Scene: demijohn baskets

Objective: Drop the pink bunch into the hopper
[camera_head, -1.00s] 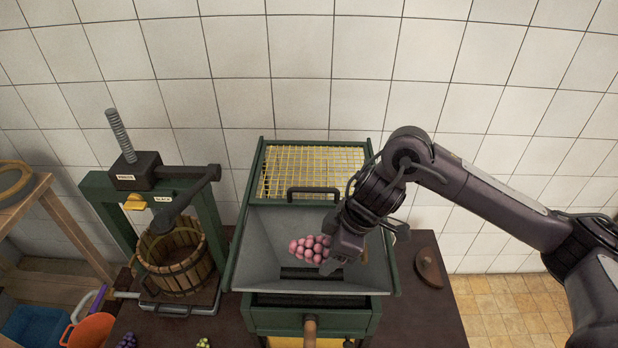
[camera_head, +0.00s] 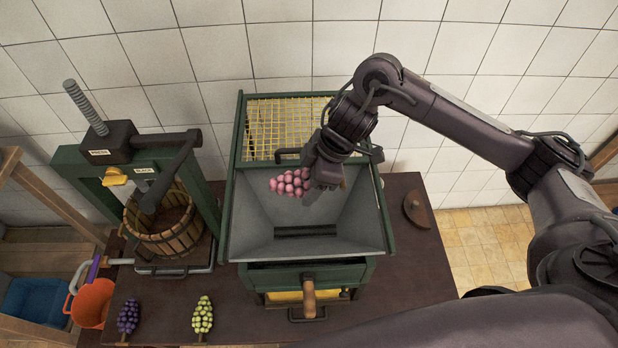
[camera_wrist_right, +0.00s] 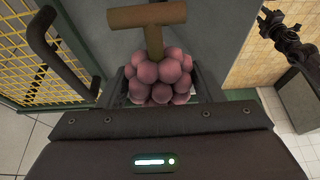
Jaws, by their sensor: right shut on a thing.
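The pink bunch (camera_head: 288,184) is held by my right gripper (camera_head: 312,180) over the hopper (camera_head: 262,228), toward its back. In the right wrist view, the pink bunch (camera_wrist_right: 160,80) sits between the fingers, with its brown T-shaped stem (camera_wrist_right: 150,22) toward the top of the picture. The hopper is a grey, sloped-sided funnel in a green frame, with a dark slot at its bottom. The gripper's fingertips are partly hidden by the bunch and the wrist. My left gripper does not show.
A purple bunch (camera_head: 128,316) and a green bunch (camera_head: 203,316) lie on the dark table (camera_head: 240,322) in front. A basket press (camera_head: 165,225) stands left of the hopper. A yellow grid (camera_head: 285,122) lies behind the hopper. An orange bucket (camera_head: 92,303) is at the lower left.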

